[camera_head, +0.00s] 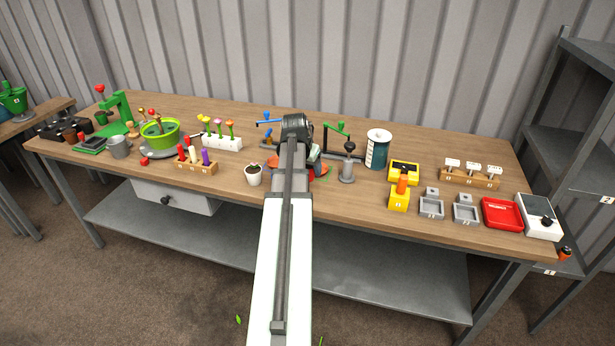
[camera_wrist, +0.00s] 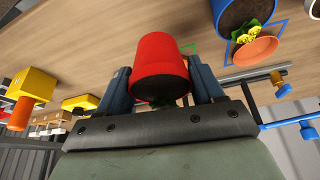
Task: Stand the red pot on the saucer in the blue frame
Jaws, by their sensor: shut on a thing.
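My gripper (camera_wrist: 160,80) is shut on the red pot (camera_wrist: 160,58), its fingers on either side of it. The pot's dark top faces the wrist camera, with a little green below it. Blue frame lines (camera_wrist: 284,22) show at the upper right of the wrist view. An orange saucer (camera_wrist: 262,50) lies there, apart from the red pot. A blue pot (camera_wrist: 228,10) with a yellow-flowered plant stands beside the saucer, and its plant partly covers the saucer's edge. In the head view my arm hides the gripper and most of this area.
A green frame line (camera_wrist: 192,48) shows just right of the red pot. A blue-handled metal fixture (camera_wrist: 283,90) is close on the right. A white pot (camera_head: 254,176) stands left of my arm.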

